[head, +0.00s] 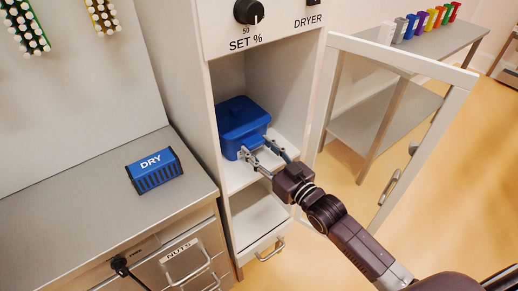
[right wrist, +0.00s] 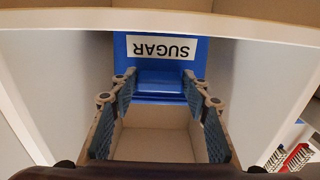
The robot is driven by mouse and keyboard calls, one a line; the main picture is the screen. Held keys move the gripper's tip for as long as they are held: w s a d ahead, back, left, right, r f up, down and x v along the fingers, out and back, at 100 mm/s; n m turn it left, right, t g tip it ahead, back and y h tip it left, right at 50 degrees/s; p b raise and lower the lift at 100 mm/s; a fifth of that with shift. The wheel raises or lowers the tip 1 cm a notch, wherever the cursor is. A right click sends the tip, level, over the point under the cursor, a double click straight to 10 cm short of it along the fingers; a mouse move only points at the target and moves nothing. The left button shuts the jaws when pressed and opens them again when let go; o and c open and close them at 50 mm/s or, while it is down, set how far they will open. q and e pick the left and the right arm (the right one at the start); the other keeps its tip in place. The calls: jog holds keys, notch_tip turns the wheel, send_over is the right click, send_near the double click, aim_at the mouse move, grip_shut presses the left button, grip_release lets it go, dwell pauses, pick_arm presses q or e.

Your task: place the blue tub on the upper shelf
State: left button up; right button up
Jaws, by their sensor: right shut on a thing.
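The blue tub (head: 241,117), with a lid, is inside the open dryer cabinet, over the upper shelf (head: 240,178). I cannot tell whether its base rests on the shelf or is slightly above it. In the right wrist view the tub (right wrist: 160,97) shows a white SUGAR label, upside down. My right gripper (head: 258,147) reaches in from the lower right and is shut on the tub's front. In the right wrist view its fingers (right wrist: 160,82) are on both sides of the blue front part. My left gripper is not in view.
The cabinet's glazed door (head: 449,105) stands open to the right of my right arm. A lower shelf (head: 256,217) is below. A blue DRY block (head: 154,173) lies on the steel counter (head: 75,195) at left. A side table (head: 440,38) with several coloured items stands behind the door.

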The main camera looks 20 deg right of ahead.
jog(key=shift+r, duration=0.15)
jog(key=o, duration=1.4)
jog(key=shift+c, duration=0.2)
jog(key=shift+s, duration=0.15)
jog(key=v, duration=1.1)
jog(key=shift+s+d+b, duration=0.15)
jog(key=shift+s+b, duration=0.25)
